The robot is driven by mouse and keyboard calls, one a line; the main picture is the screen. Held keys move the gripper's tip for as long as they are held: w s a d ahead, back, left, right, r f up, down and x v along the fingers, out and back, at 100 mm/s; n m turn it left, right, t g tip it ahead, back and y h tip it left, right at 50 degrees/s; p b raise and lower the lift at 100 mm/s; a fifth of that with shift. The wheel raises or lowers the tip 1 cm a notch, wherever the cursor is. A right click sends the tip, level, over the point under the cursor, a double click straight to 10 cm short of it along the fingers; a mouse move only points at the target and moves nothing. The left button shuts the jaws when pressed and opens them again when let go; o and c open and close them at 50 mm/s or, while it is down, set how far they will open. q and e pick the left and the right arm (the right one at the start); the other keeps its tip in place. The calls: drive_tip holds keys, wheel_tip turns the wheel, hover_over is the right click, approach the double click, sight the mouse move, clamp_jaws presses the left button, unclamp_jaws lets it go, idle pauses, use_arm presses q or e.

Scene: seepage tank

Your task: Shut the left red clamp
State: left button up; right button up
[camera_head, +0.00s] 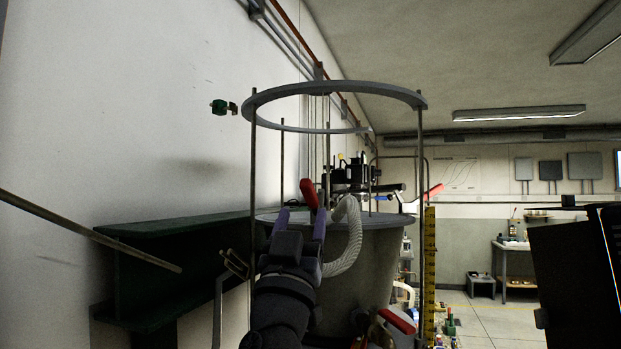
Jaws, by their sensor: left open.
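The left red clamp's handle (309,193) stands nearly upright, tilted slightly left, at the rim of the grey tank (375,265). My left gripper (302,213) reaches up from the bottom of the picture, open, its two purple-grey fingers apart. The red handle shows just above and between the fingertips, closer to the right finger. I cannot tell whether they touch. The clamp's lower part is hidden behind the gripper. Another red clamp handle (435,190) sticks out to the right at the tank's far right rim. My right gripper is not in view.
A grey ring (345,86) on thin upright rods stands above the tank. A ribbed white hose (350,237) hangs beside my left gripper. Another red part (398,320) sits low in front. A dark green beam (175,250) lies left, and a yellow scale (429,270) stands right.

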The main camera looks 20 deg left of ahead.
sight(308, 196)
use_arm(q)
drive_tip(key=p+x, duration=0.2)
drive_tip(key=x, duration=0.5)
drive_tip(key=shift+r, duration=0.1)
drive_tip(key=shift+w+r+p, duration=0.25)
drive_tip(key=shift+w+p, duration=0.05)
drive_tip(key=shift+w, duration=0.2)
clamp_jaws()
idle(0.7)
